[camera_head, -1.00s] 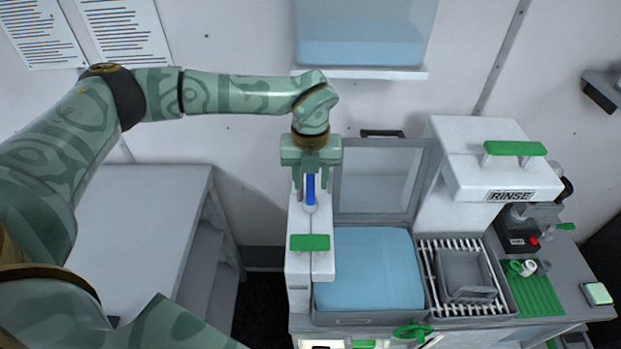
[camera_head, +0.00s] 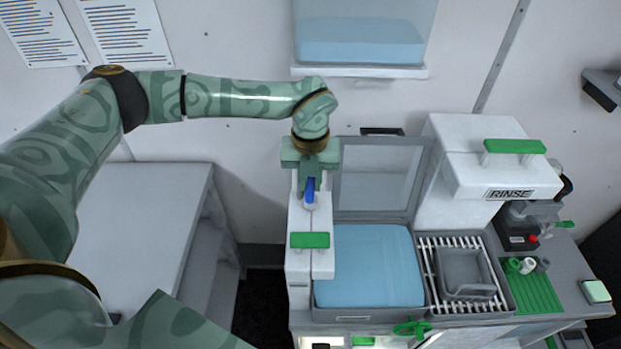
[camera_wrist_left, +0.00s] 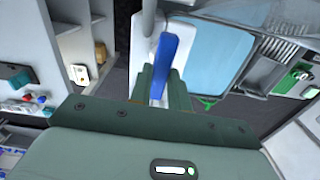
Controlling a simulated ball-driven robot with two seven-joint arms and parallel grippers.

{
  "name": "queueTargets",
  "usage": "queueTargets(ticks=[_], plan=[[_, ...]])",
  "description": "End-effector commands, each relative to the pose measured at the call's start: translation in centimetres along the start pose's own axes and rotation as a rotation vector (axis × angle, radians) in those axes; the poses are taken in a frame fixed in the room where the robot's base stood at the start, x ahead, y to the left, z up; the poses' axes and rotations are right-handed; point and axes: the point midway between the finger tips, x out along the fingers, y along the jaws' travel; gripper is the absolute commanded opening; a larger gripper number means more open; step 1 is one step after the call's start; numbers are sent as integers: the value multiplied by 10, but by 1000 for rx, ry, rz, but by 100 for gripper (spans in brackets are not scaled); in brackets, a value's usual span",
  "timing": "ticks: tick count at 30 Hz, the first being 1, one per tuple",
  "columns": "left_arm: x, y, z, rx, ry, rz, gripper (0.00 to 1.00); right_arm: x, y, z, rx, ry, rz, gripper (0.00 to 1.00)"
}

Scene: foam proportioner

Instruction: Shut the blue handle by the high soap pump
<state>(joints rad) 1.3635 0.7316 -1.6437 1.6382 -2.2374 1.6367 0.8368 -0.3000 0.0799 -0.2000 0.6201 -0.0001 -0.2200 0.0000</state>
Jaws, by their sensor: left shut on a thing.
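The blue handle (camera_head: 310,191) stands on the white housing (camera_head: 298,265) to the left of the blue basin. My left gripper (camera_head: 310,181) reaches it from above and is shut on it. In the left wrist view the blue handle (camera_wrist_left: 160,58) rises between the two green fingers (camera_wrist_left: 160,88), with its upper part clear of them. The fingers hide part of its lower end. My right gripper is in neither view.
A green bar (camera_head: 310,240) crosses the housing just in front of the blue handle. A clear raised lid (camera_head: 376,178) stands right of the gripper, behind the light blue basin (camera_head: 368,268). A grey table (camera_head: 140,225) lies to the left.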

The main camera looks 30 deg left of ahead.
Motion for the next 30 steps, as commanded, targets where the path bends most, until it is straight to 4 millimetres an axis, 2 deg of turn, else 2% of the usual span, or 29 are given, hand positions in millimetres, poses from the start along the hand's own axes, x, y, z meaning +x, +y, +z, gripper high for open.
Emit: queueTargets(ticks=[8, 30], plan=[[-1, 1, 0, 180, 0, 0, 0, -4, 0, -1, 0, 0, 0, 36], [-2, 3, 2, 880, -1, -1, 0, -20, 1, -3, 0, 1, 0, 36]])
